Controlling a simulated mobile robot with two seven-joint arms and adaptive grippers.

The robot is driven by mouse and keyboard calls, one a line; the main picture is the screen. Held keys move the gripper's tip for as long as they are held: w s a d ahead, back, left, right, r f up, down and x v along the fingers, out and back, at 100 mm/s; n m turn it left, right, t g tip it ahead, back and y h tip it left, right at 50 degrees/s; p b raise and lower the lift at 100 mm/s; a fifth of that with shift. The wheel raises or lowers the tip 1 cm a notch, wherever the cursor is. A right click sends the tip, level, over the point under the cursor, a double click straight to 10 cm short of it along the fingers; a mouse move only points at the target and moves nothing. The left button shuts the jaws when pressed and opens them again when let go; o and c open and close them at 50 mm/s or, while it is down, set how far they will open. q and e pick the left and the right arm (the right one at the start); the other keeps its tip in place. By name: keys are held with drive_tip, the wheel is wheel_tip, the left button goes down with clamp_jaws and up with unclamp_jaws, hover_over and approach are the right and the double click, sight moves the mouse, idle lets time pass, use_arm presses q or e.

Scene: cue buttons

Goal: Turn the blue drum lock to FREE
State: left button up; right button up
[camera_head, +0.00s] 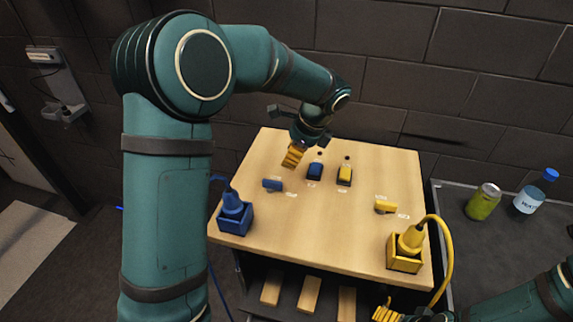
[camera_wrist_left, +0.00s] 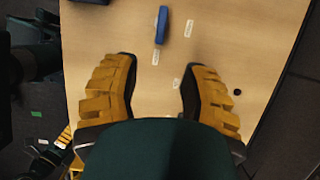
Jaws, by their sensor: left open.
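The blue drum lock (camera_head: 272,185) shows as a small blue handle on the left part of the wooden table top, with small white labels beside it. In the left wrist view, a blue handle (camera_wrist_left: 161,24) stands at the top, lying roughly along the picture's height, with pale labels near it. The label text is too small to read. My left gripper (camera_head: 292,158) is above the table, behind and right of the blue handle. In the wrist view its yellow fingers (camera_wrist_left: 156,82) are spread apart with nothing between them. My right gripper (camera_head: 386,313) is partly cut off at the bottom edge.
A blue block (camera_head: 314,171) and a yellow block (camera_head: 345,175) stand right of my left gripper. A yellow handle (camera_head: 385,207) is further right. A blue plug box (camera_head: 233,218) and a yellow plug box (camera_head: 404,257) with cables sit at the front corners.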

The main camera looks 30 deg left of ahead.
sight(273, 181)
use_arm(q)
drive_tip(key=x, duration=0.4)
drive_tip(key=b+x, duration=0.1)
drive_tip(key=x, duration=0.3)
drive_tip(key=a+x, duration=0.1)
drive_tip(key=x, duration=0.3)
drive_tip(key=shift+s+a+f+b, duration=0.1)
drive_tip(key=shift+f+b, duration=0.1)
drive_tip(key=shift+b, duration=0.1)
clamp_jaws()
